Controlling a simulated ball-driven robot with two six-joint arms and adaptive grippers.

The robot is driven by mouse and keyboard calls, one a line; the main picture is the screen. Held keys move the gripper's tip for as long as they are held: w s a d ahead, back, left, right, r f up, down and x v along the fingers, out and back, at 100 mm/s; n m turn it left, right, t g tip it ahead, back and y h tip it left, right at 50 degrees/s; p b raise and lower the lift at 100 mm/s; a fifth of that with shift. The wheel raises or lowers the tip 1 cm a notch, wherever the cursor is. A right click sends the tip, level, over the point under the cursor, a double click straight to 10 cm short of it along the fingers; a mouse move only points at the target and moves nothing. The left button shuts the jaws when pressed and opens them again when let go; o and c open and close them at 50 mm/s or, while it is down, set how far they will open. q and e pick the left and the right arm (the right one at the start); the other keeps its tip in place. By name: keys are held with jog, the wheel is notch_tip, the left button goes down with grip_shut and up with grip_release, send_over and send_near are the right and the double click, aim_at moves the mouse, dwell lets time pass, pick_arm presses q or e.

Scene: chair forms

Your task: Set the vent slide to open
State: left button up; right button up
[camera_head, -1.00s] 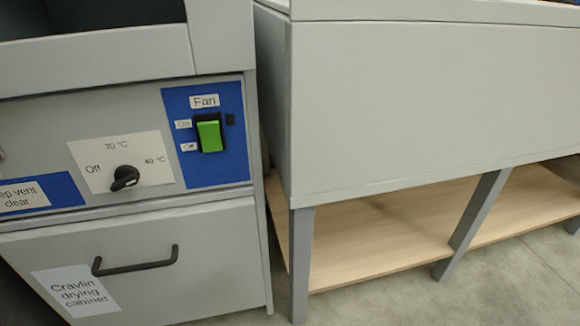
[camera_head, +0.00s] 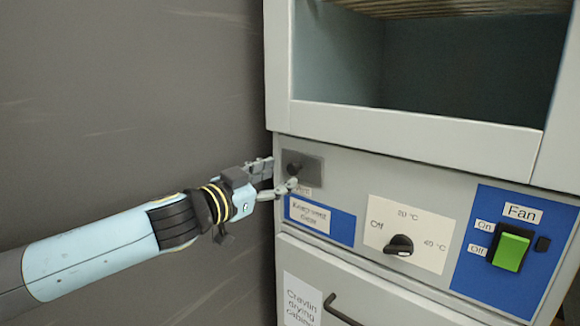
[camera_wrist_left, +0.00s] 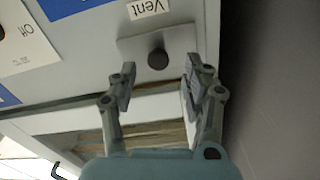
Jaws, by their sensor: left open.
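The vent slide is a dark round knob (camera_head: 294,169) on a grey plate (camera_head: 312,168) at the left end of the cabinet's control panel. In the left wrist view the knob (camera_wrist_left: 158,59) sits in front of the fingers, beside a "Vent" label (camera_wrist_left: 149,8). My left gripper (camera_head: 278,178) is open, close to the knob; in the wrist view its two fingers (camera_wrist_left: 158,86) are spread with the knob just beyond the gap between them. I cannot tell any contact with the plate. My right gripper is not in view.
The drawer handle (camera_head: 342,312) sticks out below. A dark wall (camera_head: 130,110) stands to the left. An open compartment (camera_head: 430,65) is above.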

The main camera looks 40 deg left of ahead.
aim_at(291, 172)
pick_arm(q)
jog(key=shift+w+d+r+p, duration=0.1)
jog(key=shift+w+r+p, duration=0.05)
jog(key=shift+w+p, duration=0.3)
jog(key=shift+w+d+r+p, duration=0.1)
jog(key=shift+w+p, duration=0.25)
jog(key=shift+p, duration=0.05)
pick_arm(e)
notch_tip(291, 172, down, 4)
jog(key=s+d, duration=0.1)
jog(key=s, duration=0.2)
pick_arm(q)
jog(key=shift+w+f+b, duration=0.15)
jog(key=shift+f+b, duration=0.05)
jog(key=shift+b, duration=0.15)
jog(key=w+b, duration=0.2)
jog(key=shift+w+f+b, duration=0.1)
jog(key=shift+b, duration=0.3)
jog(key=shift+w+d, duration=0.1)
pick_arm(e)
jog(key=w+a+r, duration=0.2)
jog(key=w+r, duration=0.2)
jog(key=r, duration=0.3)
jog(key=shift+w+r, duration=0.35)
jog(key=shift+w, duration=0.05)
pick_arm(q)
grip_shut()
